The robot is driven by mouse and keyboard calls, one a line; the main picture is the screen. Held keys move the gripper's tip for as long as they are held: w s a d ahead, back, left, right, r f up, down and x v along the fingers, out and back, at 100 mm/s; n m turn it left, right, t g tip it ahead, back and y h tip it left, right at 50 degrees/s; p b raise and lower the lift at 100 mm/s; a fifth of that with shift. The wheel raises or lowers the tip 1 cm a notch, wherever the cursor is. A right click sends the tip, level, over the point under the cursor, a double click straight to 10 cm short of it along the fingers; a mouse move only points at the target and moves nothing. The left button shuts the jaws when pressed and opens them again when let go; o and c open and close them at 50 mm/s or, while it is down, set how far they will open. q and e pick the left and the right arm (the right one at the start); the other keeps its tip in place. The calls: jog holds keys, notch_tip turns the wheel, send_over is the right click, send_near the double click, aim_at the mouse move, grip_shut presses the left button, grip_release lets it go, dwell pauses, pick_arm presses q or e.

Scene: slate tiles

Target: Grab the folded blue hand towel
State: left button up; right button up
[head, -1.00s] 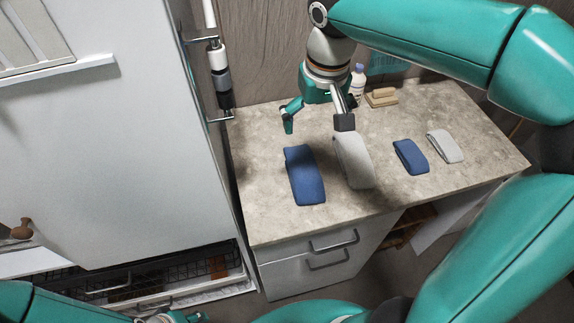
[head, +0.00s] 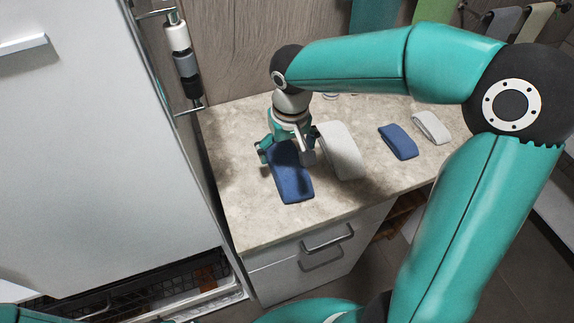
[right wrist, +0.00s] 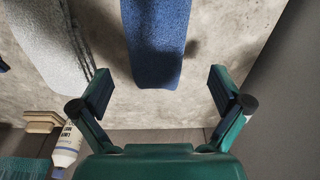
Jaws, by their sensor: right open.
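A larger folded blue towel (head: 291,180) lies on the stone counter at the left of the row, and its far end shows in the right wrist view (right wrist: 157,45). My right gripper (head: 285,152) is open at the far end of this towel. In the right wrist view my right gripper's fingers (right wrist: 160,92) stand one on each side of the towel's end, with a gap on both sides. A smaller folded blue cloth (head: 398,142) lies further right. My left gripper is not in view.
A large light grey folded towel (head: 341,152) lies close to the right of the larger blue one. A small pale cloth (head: 432,127) lies further right. A bottle (right wrist: 67,143) and a wooden block (right wrist: 43,121) stand at the back. A tall white cabinet (head: 90,150) borders the counter's left.

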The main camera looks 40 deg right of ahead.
aim_at(287, 161)
jog(key=shift+w+d+f, duration=0.1)
jog(key=shift+w+f, duration=0.05)
jog(key=shift+f, duration=0.85)
jog(key=shift+w+d+f, duration=0.1)
jog(key=shift+f, duration=0.85)
jog(key=shift+w+d+f, duration=0.1)
jog(key=shift+w+f, duration=0.05)
jog(key=shift+f, duration=0.85)
jog(key=c, duration=1)
